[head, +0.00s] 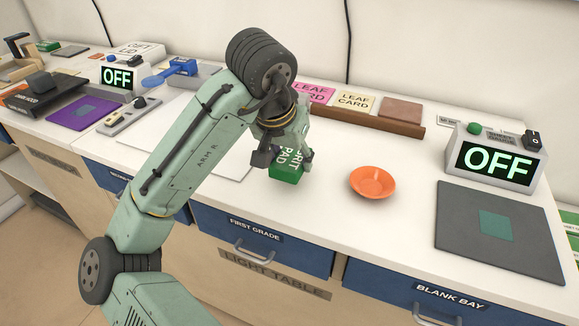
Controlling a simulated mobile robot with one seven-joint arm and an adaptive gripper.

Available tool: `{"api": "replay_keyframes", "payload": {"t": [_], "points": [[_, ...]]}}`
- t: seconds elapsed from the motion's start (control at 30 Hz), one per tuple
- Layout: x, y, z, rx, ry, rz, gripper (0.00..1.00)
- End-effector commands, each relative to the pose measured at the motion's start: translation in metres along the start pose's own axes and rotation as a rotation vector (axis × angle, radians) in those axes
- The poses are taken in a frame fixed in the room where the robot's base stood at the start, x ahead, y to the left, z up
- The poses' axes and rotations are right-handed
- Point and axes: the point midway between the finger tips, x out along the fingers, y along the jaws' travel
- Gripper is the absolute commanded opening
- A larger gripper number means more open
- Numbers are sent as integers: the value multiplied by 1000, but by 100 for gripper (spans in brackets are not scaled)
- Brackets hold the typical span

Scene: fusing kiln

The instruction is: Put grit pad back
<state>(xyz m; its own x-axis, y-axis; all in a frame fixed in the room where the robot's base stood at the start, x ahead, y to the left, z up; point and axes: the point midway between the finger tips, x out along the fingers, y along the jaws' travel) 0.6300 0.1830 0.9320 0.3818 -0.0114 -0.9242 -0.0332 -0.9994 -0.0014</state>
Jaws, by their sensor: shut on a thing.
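The green grit pad (286,172) with white lettering stands near the front edge of the white worktop, just above the First Grade drawer. My gripper (281,156) comes down over it from above and is shut on it. The fingers hide part of the pad's upper faces. I cannot tell whether the pad's underside touches the worktop.
An orange dish (373,182) lies to the right of the pad. Further right are a dark mat (460,240) and a control box reading OFF (497,160). A brown rack (370,121) with cards stands behind. Clear worktop lies between rack and dish.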

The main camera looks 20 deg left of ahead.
Motion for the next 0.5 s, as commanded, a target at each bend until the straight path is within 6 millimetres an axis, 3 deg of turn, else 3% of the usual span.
{"api": "replay_keyframes", "payload": {"t": [0.3, 0.5], "points": [[30, -1, 13, -2, -1, 0, 23], [33, 0, 13, 0, 0, 0, 23]]}}
